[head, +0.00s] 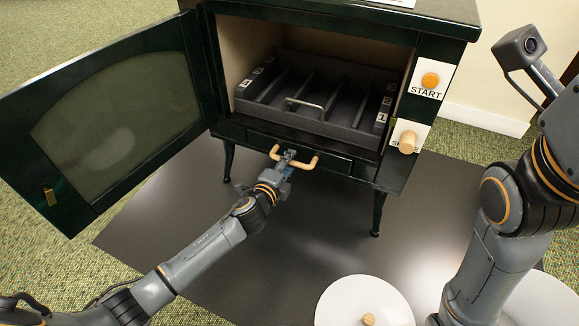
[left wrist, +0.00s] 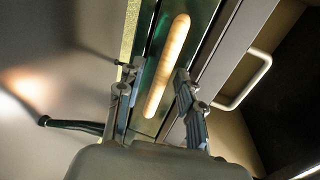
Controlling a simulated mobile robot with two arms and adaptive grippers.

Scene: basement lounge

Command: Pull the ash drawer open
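The ash drawer (head: 335,163) is the narrow dark green front low on the stove, under the firebox opening, and looks flush with the stove body. Its pale wooden bar handle (head: 308,163) is partly hidden behind my left gripper (head: 289,157). In the left wrist view the handle (left wrist: 166,65) runs lengthwise between the two fingers of my left gripper (left wrist: 157,105). The fingers are apart, with gaps on both sides of the bar, so the gripper is open around it. My right arm shows at the right, but its gripper is out of view.
The stove's glass door (head: 115,125) stands wide open to the left. A dark compartmented tray (head: 290,121) with a metal handle sits in the firebox. START (head: 430,80) and a wooden knob (head: 407,142) are at the right. A dark floor mat (head: 300,240) lies below; a round white top (head: 345,300) is in front.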

